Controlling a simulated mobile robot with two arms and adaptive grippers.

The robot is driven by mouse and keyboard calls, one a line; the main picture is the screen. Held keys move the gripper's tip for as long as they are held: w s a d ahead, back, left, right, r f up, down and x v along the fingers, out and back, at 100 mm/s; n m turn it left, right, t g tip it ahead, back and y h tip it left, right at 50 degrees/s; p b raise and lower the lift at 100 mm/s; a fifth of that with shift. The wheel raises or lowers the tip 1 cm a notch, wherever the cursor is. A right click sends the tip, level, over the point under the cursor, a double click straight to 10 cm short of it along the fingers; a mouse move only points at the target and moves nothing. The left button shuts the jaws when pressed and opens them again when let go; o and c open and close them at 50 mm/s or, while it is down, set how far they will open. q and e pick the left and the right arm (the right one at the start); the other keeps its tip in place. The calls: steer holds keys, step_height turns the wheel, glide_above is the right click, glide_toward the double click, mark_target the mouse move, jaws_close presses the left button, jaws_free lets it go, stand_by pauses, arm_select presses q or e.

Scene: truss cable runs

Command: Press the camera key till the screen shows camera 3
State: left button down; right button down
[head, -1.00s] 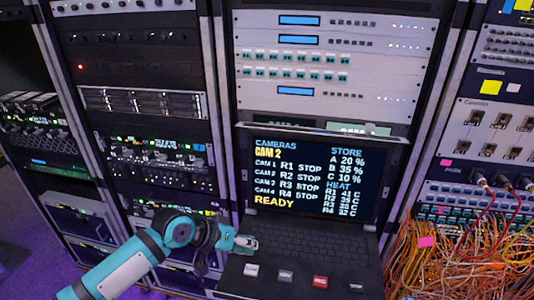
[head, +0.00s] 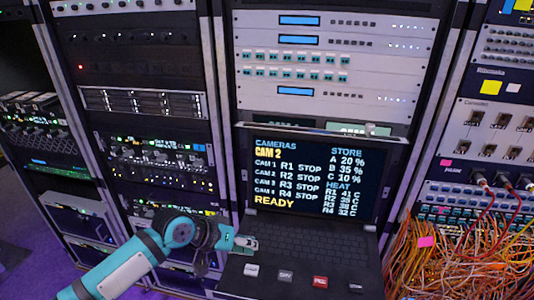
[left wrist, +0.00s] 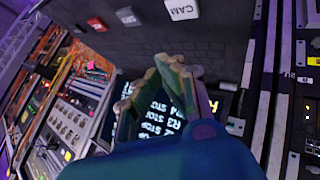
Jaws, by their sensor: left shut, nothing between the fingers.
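The screen (head: 318,180) reads CAMERAS, CAM 2 and READY in the head view, with cameras 1 to 4 listed at STOP. The white camera key (head: 251,270) is the leftmost key on the front ledge; in the left wrist view it reads CAM (left wrist: 182,9). My left gripper (head: 245,243) is shut and empty. It is over the left end of the keyboard, just behind the camera key and apart from it. Its fingers also show in the left wrist view (left wrist: 172,72). My right gripper is not in view.
A grey key (head: 285,277), a red key (head: 320,281) and a dark key (head: 356,287) sit to the right of the camera key. The keyboard (head: 310,240) lies behind them. Loose orange cables (head: 460,255) hang at the right. Racks stand behind.

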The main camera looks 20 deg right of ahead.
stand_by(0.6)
